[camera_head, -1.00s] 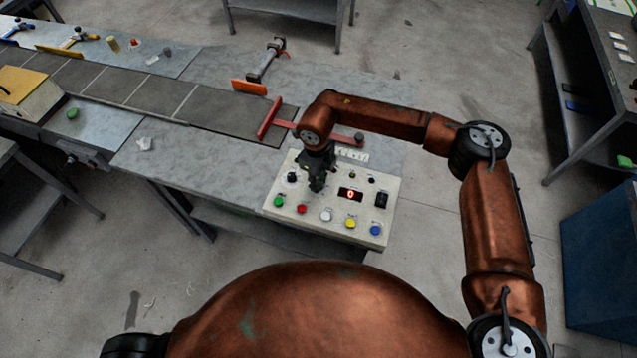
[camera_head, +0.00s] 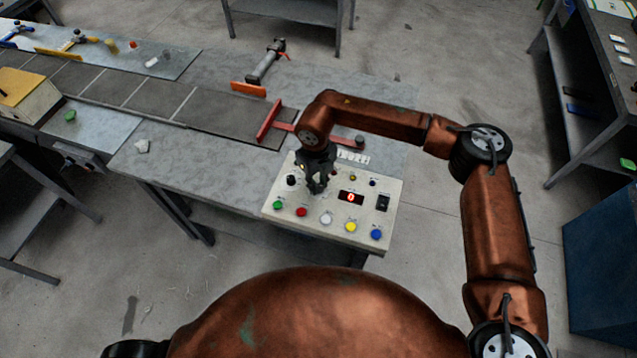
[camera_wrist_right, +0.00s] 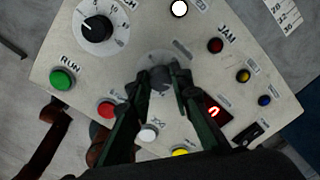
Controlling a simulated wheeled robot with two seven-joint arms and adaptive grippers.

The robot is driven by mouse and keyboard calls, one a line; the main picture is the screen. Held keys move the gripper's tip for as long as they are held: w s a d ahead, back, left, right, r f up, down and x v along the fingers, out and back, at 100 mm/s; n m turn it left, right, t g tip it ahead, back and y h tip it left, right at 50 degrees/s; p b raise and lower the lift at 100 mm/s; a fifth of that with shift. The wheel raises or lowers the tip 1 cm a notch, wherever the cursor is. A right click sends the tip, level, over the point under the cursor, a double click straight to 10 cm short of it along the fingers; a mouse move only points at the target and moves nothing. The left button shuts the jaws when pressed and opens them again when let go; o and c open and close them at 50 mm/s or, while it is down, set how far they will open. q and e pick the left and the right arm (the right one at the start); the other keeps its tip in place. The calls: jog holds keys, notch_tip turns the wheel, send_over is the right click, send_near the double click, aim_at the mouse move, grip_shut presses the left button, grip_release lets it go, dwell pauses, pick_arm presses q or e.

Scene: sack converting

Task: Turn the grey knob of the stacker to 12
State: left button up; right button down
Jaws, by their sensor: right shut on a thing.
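The stacker's control panel (camera_head: 335,240) is a pale box on the near edge of the table, and its face fills most of the right wrist view (camera_wrist_right: 60,50). My right gripper (camera_head: 316,190) points down at the panel. In the right wrist view its two dark fingers (camera_wrist_right: 161,84) are closed on the sides of the grey knob (camera_wrist_right: 158,74), which sits on a grey round dial. The fingers partly cover the knob, and its pointer and scale cannot be read. The red display (camera_head: 351,198) seems to read 0. My left gripper is not in view.
A black knob (camera_wrist_right: 97,28) with a numbered white dial is beside the grey one. Green (camera_head: 278,204), red, white, yellow and blue buttons line the panel's near side. A red bar (camera_head: 269,119) crosses the conveyor (camera_head: 215,110) behind.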

jog(key=c, duration=1.7)
grip_release()
jog(key=shift+c, duration=0.2)
notch_tip(320, 180, up, 12)
jog(key=shift+a, duration=0.2)
jog(key=shift+s, duration=0.1)
